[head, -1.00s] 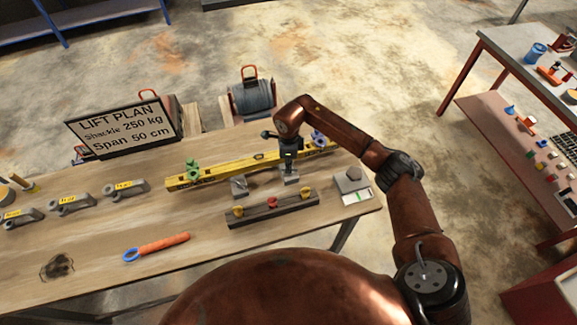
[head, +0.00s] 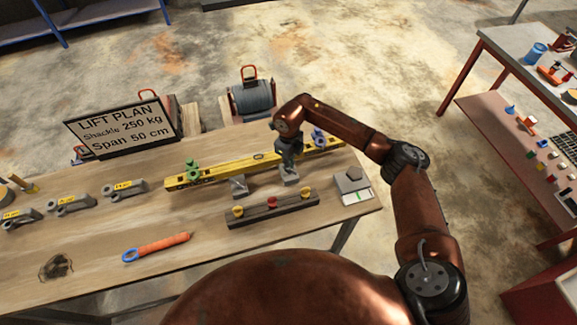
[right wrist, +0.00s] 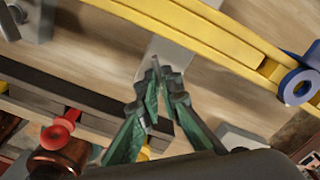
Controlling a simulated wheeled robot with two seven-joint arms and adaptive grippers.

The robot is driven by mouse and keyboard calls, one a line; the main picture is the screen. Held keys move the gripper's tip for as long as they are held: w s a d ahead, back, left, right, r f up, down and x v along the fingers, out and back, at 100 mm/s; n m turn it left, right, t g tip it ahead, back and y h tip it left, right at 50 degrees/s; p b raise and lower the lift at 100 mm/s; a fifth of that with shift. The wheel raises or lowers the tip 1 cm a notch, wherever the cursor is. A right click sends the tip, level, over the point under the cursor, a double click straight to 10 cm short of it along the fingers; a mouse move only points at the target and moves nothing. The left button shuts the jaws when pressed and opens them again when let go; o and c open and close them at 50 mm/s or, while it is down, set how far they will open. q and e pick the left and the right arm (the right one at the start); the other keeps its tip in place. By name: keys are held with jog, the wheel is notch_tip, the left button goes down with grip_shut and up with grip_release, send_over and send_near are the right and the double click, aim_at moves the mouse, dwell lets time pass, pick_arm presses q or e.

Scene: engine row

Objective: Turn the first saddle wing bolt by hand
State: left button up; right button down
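A yellow beam (head: 225,172) lies along the bench, carrying a green saddle fitting (head: 192,171) at its left and a blue one (head: 319,138) at its right. The blue one shows as a ring at the right of the wrist view (right wrist: 297,87). My right gripper (head: 289,170) points down in front of the beam, over the right grey block (head: 289,179). In the wrist view its green-padded fingers (right wrist: 157,72) meet at the tips, with nothing visible between them. I cannot make out a wing bolt at the fingertips. My left gripper is out of view.
A dark rack (head: 272,208) with yellow and red knobs stands in front of the beam. A grey box (head: 350,181) sits to its right. An orange-handled tool (head: 158,246) lies front left. A lift plan sign (head: 120,120) stands behind. The front middle of the bench is clear.

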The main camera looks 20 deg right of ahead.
jog(key=m, duration=0.3)
jog(key=shift+w+r+m, duration=0.15)
jog(key=shift+m, duration=0.25)
jog(key=m+p, duration=0.1)
jog(key=m, duration=0.2)
jog(key=shift+d+m, duration=0.15)
jog(key=shift+m, duration=0.15)
jog(key=m+p, duration=0.1)
jog(key=m, duration=0.5)
jog(key=shift+r+p, duration=0.15)
jog(key=shift+p, duration=0.25)
jog(key=m+p, duration=0.2)
jog(key=m, duration=0.4)
jog(key=shift+d+r+m+p, duration=0.1)
jog(key=shift+d+m+p, duration=0.05)
jog(key=shift+m+p, duration=0.25)
jog(key=m+p, duration=0.2)
jog(key=m, duration=0.3)
jog(key=shift+m+p, duration=0.35)
jog(key=shift+m, duration=0.05)
jog(key=c, duration=2.2)
grip_release()
jog(key=shift+f, duration=0.2)
jog(key=shift+o, duration=0.2)
jog(key=shift+s+f, duration=0.1)
jog(key=shift+s, duration=0.1)
